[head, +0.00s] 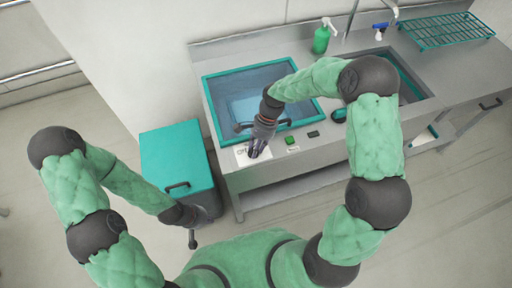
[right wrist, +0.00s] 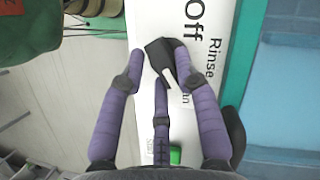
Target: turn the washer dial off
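The dial (right wrist: 158,50) is a black knob with a white pointer mark, on a white label panel. In the right wrist view the mark slants down and right, toward a partly hidden word ending in "in", away from the word "Off" (right wrist: 195,22). My right gripper (right wrist: 159,62) is at the dial with its purple fingers around it; I cannot tell whether they all press on it. In the head view my right gripper (head: 254,152) covers the dial at the panel (head: 241,158). My left gripper (head: 193,238) hangs low beside the teal-lidded bin, its fingers unclear.
The washer's teal-framed glass lid (head: 225,88) with a dark handle lies just behind the panel. A green button (head: 290,140) is right of it. The teal-lidded bin (head: 165,150) stands left. A green soap bottle (head: 321,40), a sink and a rack (head: 445,30) are further back.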

